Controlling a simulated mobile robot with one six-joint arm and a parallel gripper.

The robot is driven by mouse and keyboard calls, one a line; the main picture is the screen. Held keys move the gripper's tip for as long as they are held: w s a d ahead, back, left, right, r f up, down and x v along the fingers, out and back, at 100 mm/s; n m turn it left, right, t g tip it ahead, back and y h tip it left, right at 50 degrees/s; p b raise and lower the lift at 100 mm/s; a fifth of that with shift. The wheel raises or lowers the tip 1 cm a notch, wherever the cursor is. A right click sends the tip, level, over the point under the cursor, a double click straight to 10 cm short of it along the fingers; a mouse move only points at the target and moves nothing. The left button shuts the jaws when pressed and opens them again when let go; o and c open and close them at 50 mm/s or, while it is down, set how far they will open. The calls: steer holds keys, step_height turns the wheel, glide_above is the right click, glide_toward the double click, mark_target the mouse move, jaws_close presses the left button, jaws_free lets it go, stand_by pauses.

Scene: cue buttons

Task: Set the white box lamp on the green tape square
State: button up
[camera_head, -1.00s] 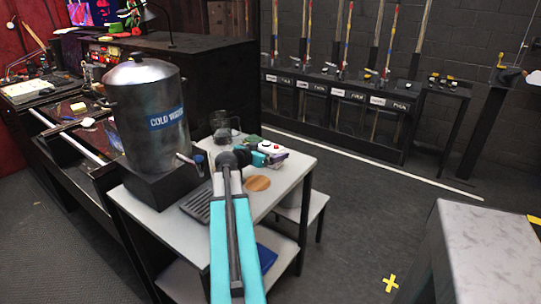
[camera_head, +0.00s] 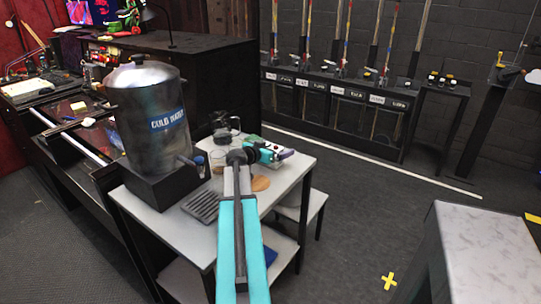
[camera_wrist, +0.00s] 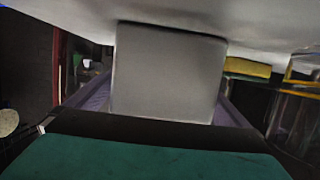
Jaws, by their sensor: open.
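The white box lamp (camera_wrist: 168,75) fills the middle of the wrist view as a plain pale box. It is between the two purple fingers of my gripper (camera_head: 280,153), and a gap shows beside it at the left finger. In the head view, my gripper is low at the table's far right part and hides most of the box. My gripper is open. I cannot make out the green tape square; a small green patch (camera_head: 252,140) shows just behind my gripper, but I cannot tell what it is.
A stool (camera_head: 312,207) stands at the table's right.

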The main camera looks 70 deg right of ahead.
steer(key=c, duration=1.7)
steer(key=shift+r, duration=0.25)
steer(key=shift+r+b, duration=0.4)
steer(key=shift+r, duration=0.8)
steer(key=s+a+b, duration=0.1)
steer(key=a, duration=0.3)
steer(key=s+a+r+b, duration=0.1)
steer(key=a+b, duration=0.1)
steer(key=a, duration=0.2)
steer(key=s+a+b, duration=0.1)
steer(key=s+a, duration=0.1)
steer(key=a, duration=0.2)
steer(key=shift+a+r, duration=0.35)
steer(key=shift+a, duration=0.05)
steer(key=shift+b, duration=0.7)
steer(key=a+b, duration=0.1)
steer(key=b, duration=0.6)
steer(key=shift+s, duration=0.2)
